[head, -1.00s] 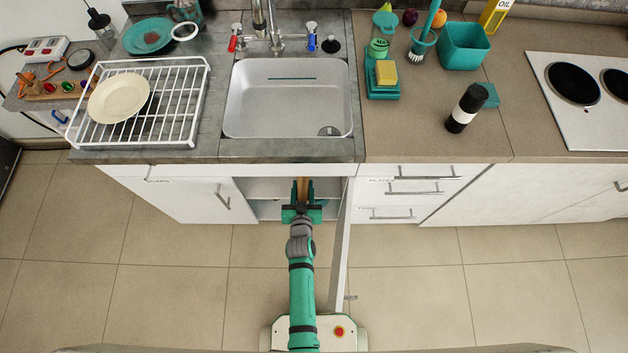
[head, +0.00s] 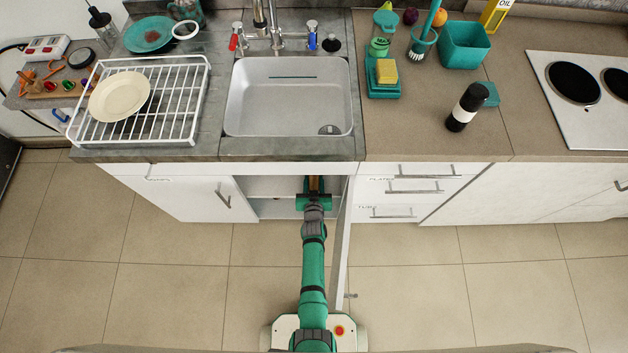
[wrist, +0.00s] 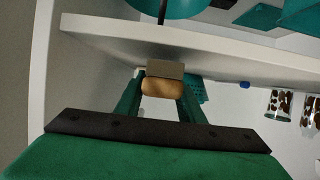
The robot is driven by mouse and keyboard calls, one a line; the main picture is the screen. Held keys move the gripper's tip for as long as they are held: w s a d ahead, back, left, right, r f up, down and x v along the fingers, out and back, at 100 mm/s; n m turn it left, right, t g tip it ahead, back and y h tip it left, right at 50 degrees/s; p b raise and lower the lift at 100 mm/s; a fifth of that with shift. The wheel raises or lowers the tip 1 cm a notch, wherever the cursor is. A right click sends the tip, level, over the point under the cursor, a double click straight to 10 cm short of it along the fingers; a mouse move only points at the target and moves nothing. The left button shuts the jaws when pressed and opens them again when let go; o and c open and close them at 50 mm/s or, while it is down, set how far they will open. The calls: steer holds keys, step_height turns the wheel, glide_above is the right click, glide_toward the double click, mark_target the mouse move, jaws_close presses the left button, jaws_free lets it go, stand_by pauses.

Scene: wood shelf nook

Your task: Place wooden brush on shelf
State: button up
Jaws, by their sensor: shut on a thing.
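The wooden brush (wrist: 163,87) shows end-on in the wrist view as a tan block with a grey-brown part on its far side. My gripper (wrist: 162,92) is shut on it, one green finger on each side. In the head view, my gripper (head: 313,201) is at the open cabinet under the sink, and the brush (head: 315,184) points inward, partly hidden by the countertop. A white shelf board (wrist: 190,43) crosses the wrist view just beyond the brush. I cannot tell whether the brush touches it.
A teal round vessel (wrist: 185,8) and other teal items stand on the board. Jars with brown contents (wrist: 279,105) are at the right of the wrist view. The open cabinet door (head: 341,240) stands close to the right of my arm. The cabinet side wall (wrist: 42,75) is at left.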

steer(key=shift+f, duration=0.6)
steer(key=o, duration=1.2)
steer(key=shift+f, duration=0.1)
steer(key=shift+s, duration=0.1)
steer(key=v, duration=1.1)
steer(key=shift+s+r, duration=0.3)
steer(key=shift+r, duration=0.05)
steer(key=shift+s, duration=0.15)
